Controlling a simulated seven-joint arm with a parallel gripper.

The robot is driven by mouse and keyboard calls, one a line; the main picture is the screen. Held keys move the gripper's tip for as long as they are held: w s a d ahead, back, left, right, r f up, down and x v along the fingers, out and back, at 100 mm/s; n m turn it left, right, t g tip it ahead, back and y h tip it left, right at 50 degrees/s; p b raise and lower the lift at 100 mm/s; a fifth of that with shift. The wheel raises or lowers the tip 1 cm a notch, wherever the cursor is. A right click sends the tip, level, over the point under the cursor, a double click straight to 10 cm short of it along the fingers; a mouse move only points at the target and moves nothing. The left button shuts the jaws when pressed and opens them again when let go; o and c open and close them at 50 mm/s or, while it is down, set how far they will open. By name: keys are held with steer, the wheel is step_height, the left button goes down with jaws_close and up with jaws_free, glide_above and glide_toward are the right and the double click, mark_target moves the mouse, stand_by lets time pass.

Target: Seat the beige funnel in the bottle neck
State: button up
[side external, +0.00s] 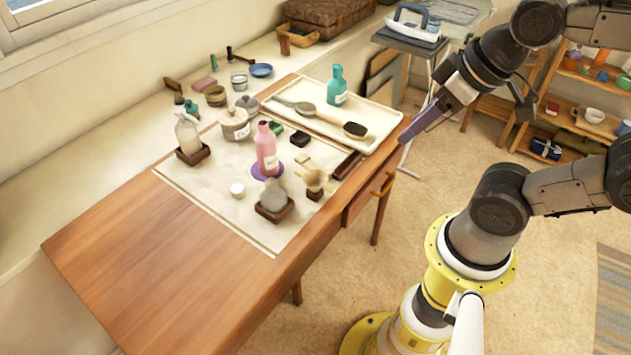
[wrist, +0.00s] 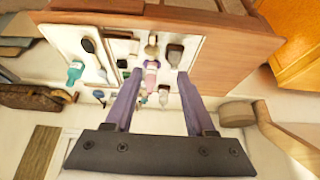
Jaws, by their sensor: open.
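A pink bottle (side external: 267,152) stands upright on a purple disc (side external: 258,172) on the pale mat; it also shows between my fingers in the wrist view (wrist: 151,76). A small beige piece (side external: 313,178), perhaps the funnel, sits on a dark brown block right of the bottle; I cannot tell its shape surely. A teal bottle (side external: 337,88) stands on the white tray. Which bottle the task means is not clear. My gripper (side external: 408,137), with purple fingers, is open and empty, held beyond the desk's right edge; its fingers also show in the wrist view (wrist: 160,76).
A lidded pot (side external: 235,124), a spray bottle (side external: 187,135) and a grey item on a wooden stand (side external: 273,196) crowd the mat. The desk's front left (side external: 150,255) is clear.

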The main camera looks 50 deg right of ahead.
steer(key=o, duration=0.3)
steer(key=shift+o, duration=0.2)
steer(key=n+g, duration=0.6)
steer(key=n, duration=1.2)
glide_above(328, 185)
steer(key=f, duration=2.1)
steer(key=shift+s+d+f, duration=0.15)
steer(key=shift+d+f, duration=0.1)
steer(key=shift+d, duration=0.1)
steer(key=shift+a+f, duration=0.2)
steer(key=shift+f, duration=1.15)
steer(key=shift+a+f, duration=0.15)
steer(key=shift+f, duration=1.2)
